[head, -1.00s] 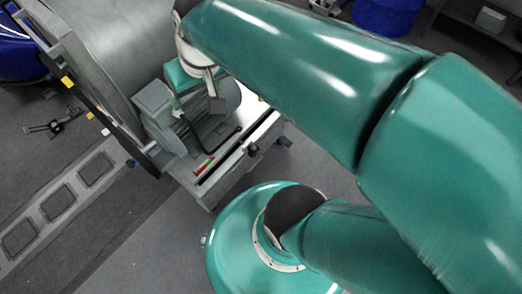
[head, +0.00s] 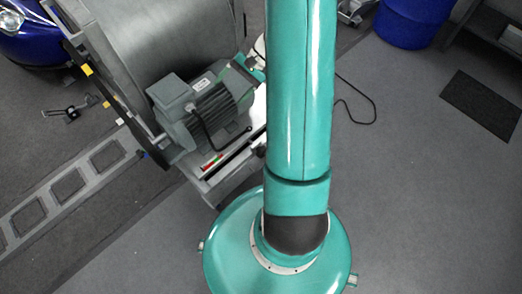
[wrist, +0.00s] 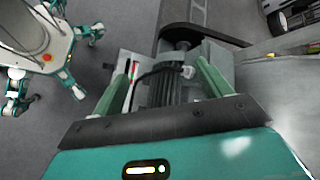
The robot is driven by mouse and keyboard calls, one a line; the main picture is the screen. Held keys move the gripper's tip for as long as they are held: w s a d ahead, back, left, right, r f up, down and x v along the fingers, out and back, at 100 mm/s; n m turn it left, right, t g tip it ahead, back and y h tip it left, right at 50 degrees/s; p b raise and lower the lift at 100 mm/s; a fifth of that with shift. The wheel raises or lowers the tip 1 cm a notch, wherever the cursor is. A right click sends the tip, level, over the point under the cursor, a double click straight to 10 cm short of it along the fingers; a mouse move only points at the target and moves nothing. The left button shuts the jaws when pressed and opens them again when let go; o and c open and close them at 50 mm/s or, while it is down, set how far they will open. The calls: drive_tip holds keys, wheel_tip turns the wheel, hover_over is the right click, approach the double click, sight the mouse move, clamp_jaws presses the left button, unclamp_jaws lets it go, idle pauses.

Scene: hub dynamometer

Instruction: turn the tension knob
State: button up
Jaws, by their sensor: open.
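I cannot pick out the tension knob for certain now; my arm covers part of the bench frame's right end in the head view. The dynamometer's grey motor (head: 205,108) stands on the metal bench frame (head: 215,183), with a red-green strip (head: 212,161) near its front edge. In the wrist view the motor (wrist: 160,92) shows between the two green fingers of my gripper (wrist: 165,78). The fingers are apart, with nothing seen held. Whether they touch anything is unclear. In the head view the gripper is mostly hidden by my arm.
A large grey roller drum (head: 150,40) stands behind the motor. A black cable (head: 357,102) lies on the floor to the right. A blue barrel (head: 412,22) and a dark mat (head: 481,104) are farther right. The floor at right is mostly clear.

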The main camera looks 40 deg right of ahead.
drive_tip(key=s+d+f+m+t+y, duration=0.1)
drive_tip(key=d+f+m+t, duration=0.1)
drive_tip(key=d+f, duration=0.35)
drive_tip(key=s+d+f+m+t+y, duration=0.1)
drive_tip(key=d+f+m+t, duration=0.15)
drive_tip(key=f, duration=0.55)
drive_tip(key=m+t+h, duration=1.1)
drive_tip(key=m, duration=0.5)
approach(262, 152)
wheel_tip(262, 152, down, 2)
drive_tip(key=s, duration=0.3)
drive_tip(key=w, duration=1.3)
drive_tip(key=shift+w+d+f, duration=0.15)
drive_tip(key=shift+w+d, duration=0.15)
drive_tip(key=shift+w, duration=0.1)
drive_tip(key=c, duration=1)
